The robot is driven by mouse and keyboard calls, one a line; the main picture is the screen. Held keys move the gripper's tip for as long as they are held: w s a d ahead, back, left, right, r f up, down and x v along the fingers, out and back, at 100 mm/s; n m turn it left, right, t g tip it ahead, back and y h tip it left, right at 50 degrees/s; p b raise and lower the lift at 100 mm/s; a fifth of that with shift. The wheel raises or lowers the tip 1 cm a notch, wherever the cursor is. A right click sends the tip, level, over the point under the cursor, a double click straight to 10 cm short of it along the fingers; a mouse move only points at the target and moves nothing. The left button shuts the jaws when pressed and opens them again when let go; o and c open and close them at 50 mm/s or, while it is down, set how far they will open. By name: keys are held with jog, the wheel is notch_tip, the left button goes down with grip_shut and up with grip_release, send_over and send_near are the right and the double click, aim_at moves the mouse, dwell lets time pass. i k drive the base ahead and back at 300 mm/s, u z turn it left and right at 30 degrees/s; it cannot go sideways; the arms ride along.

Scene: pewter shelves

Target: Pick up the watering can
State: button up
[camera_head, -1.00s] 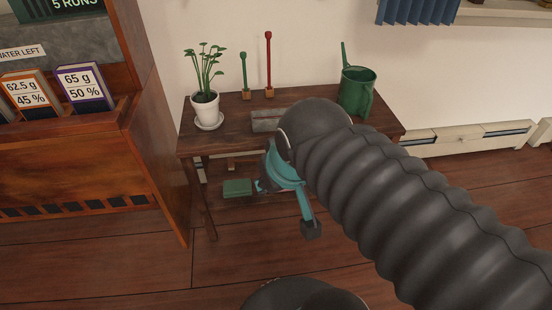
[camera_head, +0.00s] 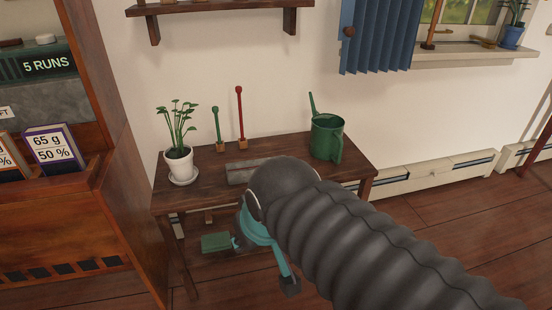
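The green watering can (camera_head: 327,138) stands upright on the right part of a dark wooden table (camera_head: 214,199). Its spout points up and to the left, and its handle is on the right side. My thick black ribbed arm reaches in from the lower right and covers the table's front right part. Past the arm's bend are teal parts and a small dark end, where my gripper (camera_head: 289,285) seems to be. It is low in front of the table, apart from the can. Its fingers cannot be made out.
A potted plant (camera_head: 178,150), a green stick (camera_head: 217,128), a red stick (camera_head: 240,120) and a grey block (camera_head: 241,173) share the tabletop. A green box (camera_head: 216,242) lies below. A wooden cabinet (camera_head: 60,235) stands left. A wall shelf (camera_head: 215,6) hangs above. Floor is clear at right.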

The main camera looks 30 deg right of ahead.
aim_at(326, 143)
jog(key=u, duration=1)
jog(key=i, duration=0.5)
jog(key=z, duration=3.8)
